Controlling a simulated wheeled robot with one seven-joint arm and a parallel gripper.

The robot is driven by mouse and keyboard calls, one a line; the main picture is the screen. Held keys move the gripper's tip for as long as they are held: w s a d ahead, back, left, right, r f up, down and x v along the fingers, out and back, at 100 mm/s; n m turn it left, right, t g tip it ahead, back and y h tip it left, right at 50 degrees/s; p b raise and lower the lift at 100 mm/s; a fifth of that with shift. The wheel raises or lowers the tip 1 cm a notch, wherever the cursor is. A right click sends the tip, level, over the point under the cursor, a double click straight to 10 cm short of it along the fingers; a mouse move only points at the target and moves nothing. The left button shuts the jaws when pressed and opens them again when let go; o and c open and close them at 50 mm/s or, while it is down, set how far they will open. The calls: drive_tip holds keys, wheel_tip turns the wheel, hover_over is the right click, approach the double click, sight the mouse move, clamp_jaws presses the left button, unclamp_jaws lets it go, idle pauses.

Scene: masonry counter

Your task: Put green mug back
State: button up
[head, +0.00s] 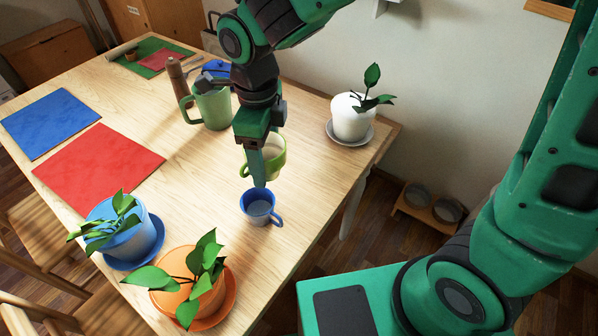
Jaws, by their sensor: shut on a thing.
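A light green mug (273,163) with a pale inside is at the middle of the table's right side. My gripper (258,172) points down at it and is shut on it; one finger covers part of the mug. I cannot tell whether the mug touches the table. A blue mug (257,209) stands upright just in front of the gripper, near the table edge, with its handle to the right. A larger green jug-like vessel (212,110) with a handle on its left stands behind, to the left of my arm.
A white pot with a plant (351,118) stands at the back right. Blue (120,232) and orange (190,290) potted plants stand in front. A red mat (97,167) and blue mat (50,122) lie left. A pepper mill (178,80) is behind. The table's middle is clear.

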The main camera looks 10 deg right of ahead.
drive_tip(key=shift+w, duration=0.1)
drive_tip(key=w+d+f, duration=0.2)
drive_tip(key=d, duration=0.1)
drive_tip(key=w+d+f, duration=0.2)
drive_tip(key=d, duration=0.1)
drive_tip(key=w+d+f, duration=0.2)
drive_tip(key=d+f, duration=0.1)
drive_tip(key=shift+w+d, duration=0.25)
drive_tip(key=shift+w, duration=0.05)
drive_tip(key=shift+f, duration=2)
drive_tip(key=shift+f, duration=0.1)
drive_tip(key=o, duration=1.3)
drive_tip(key=shift+c, duration=0.2)
